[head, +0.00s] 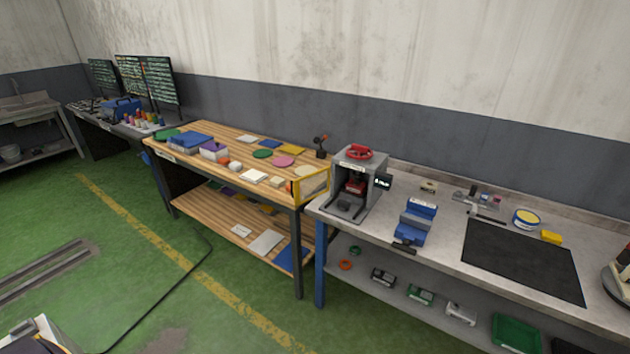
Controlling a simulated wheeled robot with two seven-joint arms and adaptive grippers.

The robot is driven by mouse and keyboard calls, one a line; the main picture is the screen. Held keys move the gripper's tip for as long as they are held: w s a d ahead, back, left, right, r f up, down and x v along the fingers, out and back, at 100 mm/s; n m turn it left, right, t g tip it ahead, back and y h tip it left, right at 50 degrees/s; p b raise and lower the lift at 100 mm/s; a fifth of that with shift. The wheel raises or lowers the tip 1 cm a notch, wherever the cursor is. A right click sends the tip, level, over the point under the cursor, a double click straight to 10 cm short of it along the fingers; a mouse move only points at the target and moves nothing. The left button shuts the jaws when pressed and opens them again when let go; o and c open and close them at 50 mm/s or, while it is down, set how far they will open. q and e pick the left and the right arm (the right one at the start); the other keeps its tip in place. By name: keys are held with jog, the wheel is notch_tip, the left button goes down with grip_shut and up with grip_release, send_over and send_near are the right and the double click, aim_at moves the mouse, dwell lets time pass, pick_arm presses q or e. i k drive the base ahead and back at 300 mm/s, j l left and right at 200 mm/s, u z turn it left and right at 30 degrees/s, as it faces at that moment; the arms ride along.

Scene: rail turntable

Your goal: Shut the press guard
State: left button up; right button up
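The press (368,172) is a grey boxy frame with a red handwheel (359,152) on top and a small dark display on its right side. It stands at the left end of the grey workbench. The press guard (311,199) is a yellow-edged frame at the left of the press. It stands swung out to the left, and the front of the press is open, with a red part visible inside. Neither of my grippers is in view.
A blue vise-like tool (416,222) stands right of the press. A black mat (522,259), a round tin (526,219) and a yellow block (551,237) lie farther right. A wooden table (209,178) with coloured pieces adjoins on the left. Green floor in front is mostly clear, with a dark cable.

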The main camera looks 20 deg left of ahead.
aim_at(297, 187)
jog(key=i+j+z, duration=0.45)
jog(key=j, duration=1.05)
jog(key=j+z, duration=0.45)
jog(key=j, duration=1)
jog(key=k+j+z, duration=0.1)
jog(key=j+z, duration=0.35)
jog(key=j, duration=1.15)
